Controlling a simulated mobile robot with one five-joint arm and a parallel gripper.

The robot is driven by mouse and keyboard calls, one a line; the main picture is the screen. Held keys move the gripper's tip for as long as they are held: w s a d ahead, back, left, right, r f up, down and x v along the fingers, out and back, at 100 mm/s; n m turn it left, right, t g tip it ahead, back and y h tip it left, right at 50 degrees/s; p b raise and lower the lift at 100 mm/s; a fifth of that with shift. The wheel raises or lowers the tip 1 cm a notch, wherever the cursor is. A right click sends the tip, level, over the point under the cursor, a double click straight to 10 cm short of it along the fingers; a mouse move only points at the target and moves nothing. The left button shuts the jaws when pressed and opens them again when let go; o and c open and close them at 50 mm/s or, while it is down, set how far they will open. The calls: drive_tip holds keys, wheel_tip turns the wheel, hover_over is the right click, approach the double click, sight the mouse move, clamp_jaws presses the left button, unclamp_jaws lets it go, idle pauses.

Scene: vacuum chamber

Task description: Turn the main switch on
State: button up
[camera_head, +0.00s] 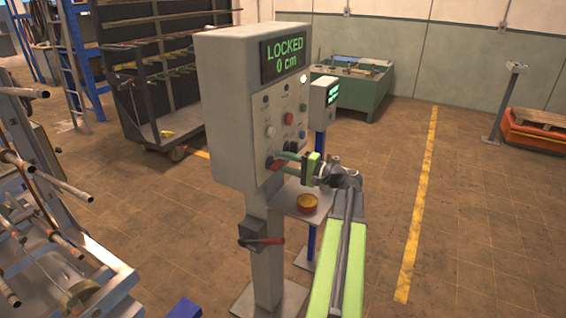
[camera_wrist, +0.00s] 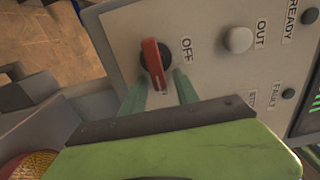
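A red rotary knob (camera_wrist: 153,62) on a dark round base sits on the grey control panel (camera_wrist: 205,70), beside the label "OFF". It points roughly up and down in the wrist view. My gripper (camera_wrist: 160,82) has its two green fingers apart, one on each side of the knob's lower end. I cannot tell whether either finger touches it. In the head view my gripper (camera_head: 282,160) reaches the lower front of the tall grey cabinet (camera_head: 232,110), largely covering the knob there. The cabinet's display (camera_head: 285,54) reads "LOCKED 0 cm".
A white round button (camera_wrist: 237,39) labelled "OUT" is beside the knob. Below the cabinet are a box with a red lever (camera_head: 262,240) and a shelf with a red-yellow round object (camera_head: 308,203).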

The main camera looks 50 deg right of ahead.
drive_tip(key=shift+s+d, duration=0.1)
drive_tip(key=v, duration=1.7)
drive_tip(key=shift+s, duration=0.15)
